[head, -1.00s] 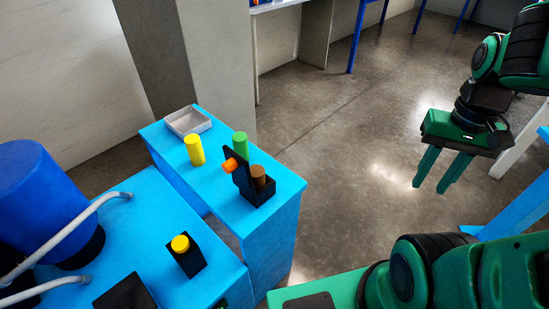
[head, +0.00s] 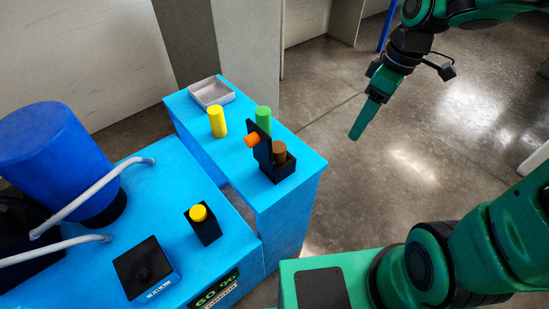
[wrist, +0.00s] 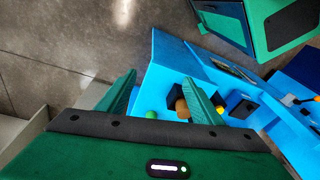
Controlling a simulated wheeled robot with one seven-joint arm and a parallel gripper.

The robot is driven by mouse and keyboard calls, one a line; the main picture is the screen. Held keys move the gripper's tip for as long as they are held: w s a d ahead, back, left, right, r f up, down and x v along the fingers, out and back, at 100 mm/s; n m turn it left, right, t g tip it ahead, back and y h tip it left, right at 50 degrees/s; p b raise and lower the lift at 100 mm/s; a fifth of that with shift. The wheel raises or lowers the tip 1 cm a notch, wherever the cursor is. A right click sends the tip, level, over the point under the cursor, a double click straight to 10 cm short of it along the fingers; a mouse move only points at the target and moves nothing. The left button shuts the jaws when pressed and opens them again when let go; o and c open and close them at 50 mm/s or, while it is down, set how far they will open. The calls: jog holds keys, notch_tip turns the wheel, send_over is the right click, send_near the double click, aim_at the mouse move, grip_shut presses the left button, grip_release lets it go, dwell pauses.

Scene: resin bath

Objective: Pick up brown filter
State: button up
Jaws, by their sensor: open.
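The brown filter (head: 279,149) is a short brown cylinder standing in a black holder (head: 278,170) on the blue side table. It also shows in the wrist view (wrist: 182,108), small, between my finger tips and partly crowded by the black holder. A tall black plate with an orange knob (head: 252,140) rises at the holder's left side. My gripper (head: 358,134) is open and empty, to the right of the holder and higher up, with its fingers pointing down. In the wrist view the two fingers (wrist: 165,95) are spread well apart.
A green cylinder (head: 263,119) stands just behind the holder. A yellow cylinder (head: 217,121) and a grey tray (head: 212,92) are farther back on the blue table (head: 305,165). A yellow button (head: 198,213) and a blue drum (head: 55,155) are at left.

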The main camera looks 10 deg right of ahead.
jog(key=w+a+f+n+g+y, duration=0.1)
jog(key=w+a+n, duration=0.1)
jog(key=a+n, duration=0.45)
jog(key=w+a+f+n+y, duration=0.1)
jog(key=w+a+n+y, duration=0.15)
jog(key=a, duration=0.75)
jog(key=n, duration=0.1)
send_over(279, 147)
jog(key=d, duration=0.1)
jog(key=shift+h, duration=0.35)
notch_tip(279, 147, down, 4)
jog(key=shift+d+f, duration=0.15)
jog(key=shift+d+x, duration=0.2)
jog(key=shift+x, duration=1.35)
jog(key=shift+d+x, duration=0.15)
jog(key=shift+x, duration=1.4)
jog(key=shift+w+f, duration=0.1)
jog(key=shift+w, duration=0.05)
jog(key=shift+c, duration=0.7)
jog(key=c, duration=1.1)
